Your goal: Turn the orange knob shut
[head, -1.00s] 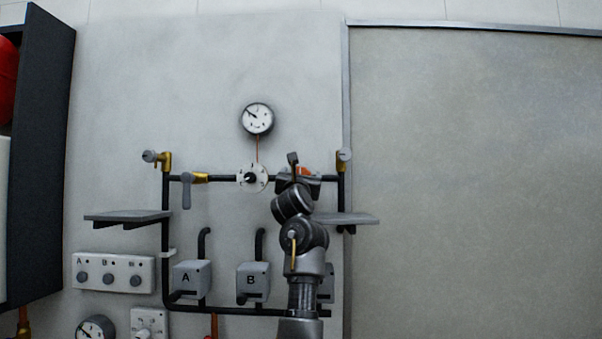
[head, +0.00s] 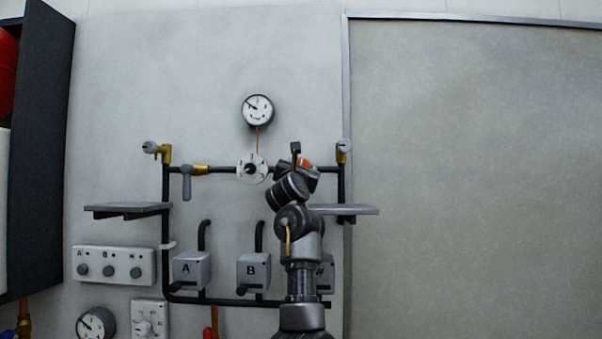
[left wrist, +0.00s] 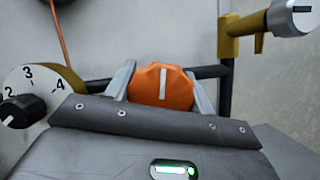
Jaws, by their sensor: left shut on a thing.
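The orange knob (left wrist: 160,86) sits on the dark upper pipe, with a white mark on its face that stands nearly upright in the left wrist view. In the head view only a small part of the orange knob (head: 305,161) shows behind my left gripper. My left gripper (head: 302,170) is at the knob, and its arm rises from the bottom of the head view. In the left wrist view the fingers of the left gripper (left wrist: 161,88) stand on both sides of the knob, shut on it. My right gripper is in neither view.
A white numbered dial (head: 252,168) with a black knob is close left of the gripper. A brass valve (head: 344,152) is to the right. Grey shelves (head: 128,208) jut out at both sides. A gauge (head: 257,110) hangs above. The panel (head: 475,180) at right is bare.

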